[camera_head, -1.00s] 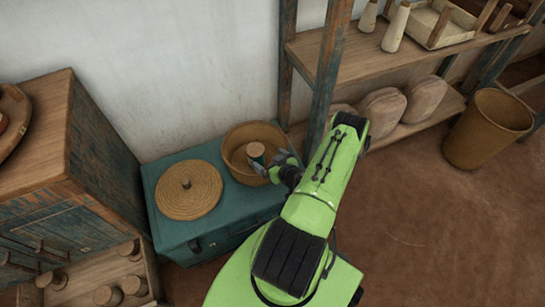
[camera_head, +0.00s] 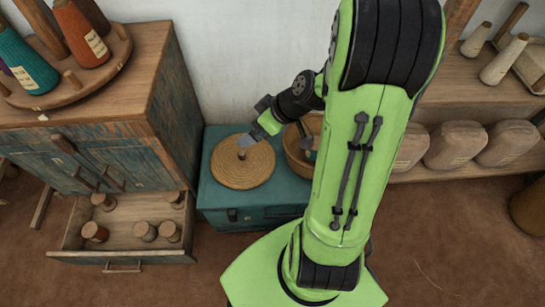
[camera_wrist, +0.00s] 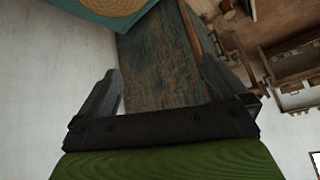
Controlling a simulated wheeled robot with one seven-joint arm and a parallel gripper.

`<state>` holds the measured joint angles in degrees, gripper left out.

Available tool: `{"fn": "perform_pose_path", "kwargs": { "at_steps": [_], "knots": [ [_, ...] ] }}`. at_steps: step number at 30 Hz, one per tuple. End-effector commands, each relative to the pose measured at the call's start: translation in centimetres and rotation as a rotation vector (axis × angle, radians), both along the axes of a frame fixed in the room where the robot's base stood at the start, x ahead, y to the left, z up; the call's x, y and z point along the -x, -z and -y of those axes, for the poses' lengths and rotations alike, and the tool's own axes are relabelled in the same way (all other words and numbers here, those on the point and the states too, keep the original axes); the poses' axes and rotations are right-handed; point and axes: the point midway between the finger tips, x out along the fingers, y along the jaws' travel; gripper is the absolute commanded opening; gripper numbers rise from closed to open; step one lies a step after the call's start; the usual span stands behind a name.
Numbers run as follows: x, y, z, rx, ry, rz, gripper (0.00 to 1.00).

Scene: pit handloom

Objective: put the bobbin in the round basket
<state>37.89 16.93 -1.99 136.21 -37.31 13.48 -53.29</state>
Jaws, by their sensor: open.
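The round basket (camera_head: 293,153) stands on the teal chest, its right part hidden behind my arm. A small part of what looks like the bobbin (camera_head: 307,141) shows inside the basket; the arm hides most of it.
The flat woven lid (camera_head: 243,170) lies on the teal chest (camera_head: 215,197). An open drawer (camera_head: 127,224) with several bobbins juts out at left. The wooden cabinet (camera_head: 110,110) carries a round tray of cones. Shelves (camera_head: 450,101) stand at right.

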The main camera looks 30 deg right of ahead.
Motion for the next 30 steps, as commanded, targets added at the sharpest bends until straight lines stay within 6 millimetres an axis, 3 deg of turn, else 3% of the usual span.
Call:
{"fn": "perform_pose_path", "kwargs": {
  "at_steps": [1,6,10,15,18,26,30],
  "knots": [
    [1.0,-2.1,-1.7,0.048,-0.008,-0.028,1.0],
    [6.2,-7.6,-5.2,0.163,0.103,-0.122,1.0],
    [11.1,-11.0,-6.5,0.194,0.262,-0.129,1.0],
    [16.0,-13.1,-6.6,0.154,0.443,-0.114,1.0],
    [17.0,-13.4,-6.4,0.136,0.488,-0.114,1.0],
    [17.1,-13.4,-6.4,0.134,0.496,-0.117,1.0],
    [17.1,-15.0,-6.4,0.134,0.495,-0.115,1.0]
  ]
}}
